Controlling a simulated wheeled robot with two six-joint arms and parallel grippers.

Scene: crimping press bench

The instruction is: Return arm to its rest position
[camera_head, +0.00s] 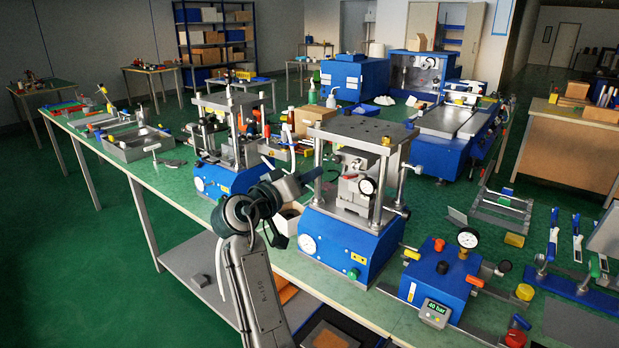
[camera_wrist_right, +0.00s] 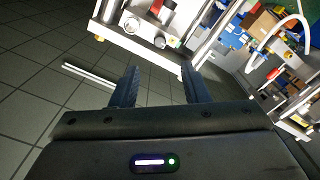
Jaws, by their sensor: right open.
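My right arm rises from the bottom edge in the head view, bends at a round joint and reaches towards the blue crimping press (camera_head: 325,238) at the bench front. My right gripper (camera_head: 314,180) is small and dark there, in front of or beside the press's left post; I cannot tell whether it touches. In the right wrist view my right gripper (camera_wrist_right: 160,72) shows two dark fingers spread apart with nothing between them. Grey floor tiles and tilted bench equipment show beyond the fingers. My left gripper is not in view.
A second blue press (camera_head: 222,180) stands left of the arm, with a white box (camera_head: 285,218) between the presses. A blue pump unit with a gauge (camera_head: 440,281) sits to the right. Green floor (camera_head: 60,250) is clear at the left.

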